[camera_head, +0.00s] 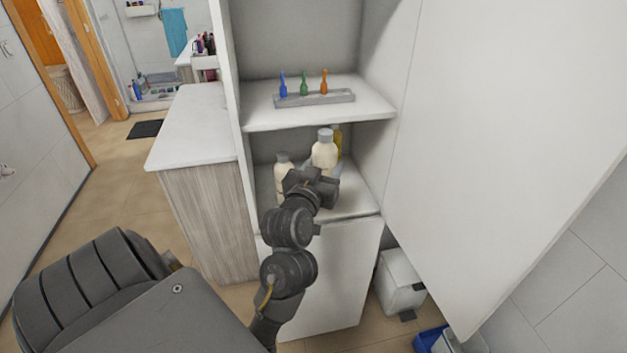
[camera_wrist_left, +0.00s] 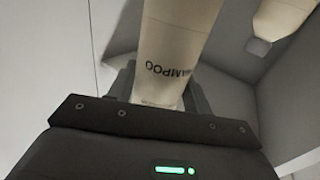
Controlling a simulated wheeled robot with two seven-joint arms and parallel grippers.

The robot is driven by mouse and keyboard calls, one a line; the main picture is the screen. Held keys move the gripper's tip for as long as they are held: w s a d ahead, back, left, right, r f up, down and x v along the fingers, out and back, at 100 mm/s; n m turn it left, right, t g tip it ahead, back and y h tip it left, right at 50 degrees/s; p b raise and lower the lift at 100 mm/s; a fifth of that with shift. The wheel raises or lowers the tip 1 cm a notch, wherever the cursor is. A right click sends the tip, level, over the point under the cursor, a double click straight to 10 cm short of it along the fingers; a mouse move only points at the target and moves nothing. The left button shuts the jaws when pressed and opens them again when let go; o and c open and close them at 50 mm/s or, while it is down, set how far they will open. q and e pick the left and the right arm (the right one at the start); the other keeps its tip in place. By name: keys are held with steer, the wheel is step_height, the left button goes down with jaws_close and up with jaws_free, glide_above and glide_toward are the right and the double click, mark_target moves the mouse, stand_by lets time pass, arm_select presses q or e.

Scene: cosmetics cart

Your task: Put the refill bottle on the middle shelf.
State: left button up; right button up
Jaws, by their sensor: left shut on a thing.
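My left gripper (camera_head: 318,182) reaches into the cabinet bay below the tray shelf. It is shut on a cream bottle with a grey cap (camera_head: 324,150), which stands about upright; I take it as the refill bottle. In the left wrist view the bottle (camera_wrist_left: 172,50) sits between the fingers, its label partly readable as "AMPOO", upside down. The gripper hides its base, so I cannot tell whether it touches the lower shelf (camera_head: 355,203). The upper shelf (camera_head: 375,108) is above it. My right gripper is not in view.
A grey tray (camera_head: 315,98) with three small coloured items is on the upper shelf. A large open white door (camera_head: 490,130) bounds the right side.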

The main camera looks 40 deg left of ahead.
arm_select(q)
steer(key=w+a+f, duration=0.3)
steer(key=f, duration=0.1)
steer(key=w+a+f+p, duration=0.1)
steer(key=w+a+f, duration=0.1)
steer(key=w+f, duration=0.2)
steer(key=w+a+f, duration=0.3)
steer(key=f, duration=0.2)
steer(key=shift+w+a+p, duration=0.3)
steer(key=shift+w+p, duration=0.05)
steer(key=o, duration=1.3)
steer(key=shift+f, duration=0.1)
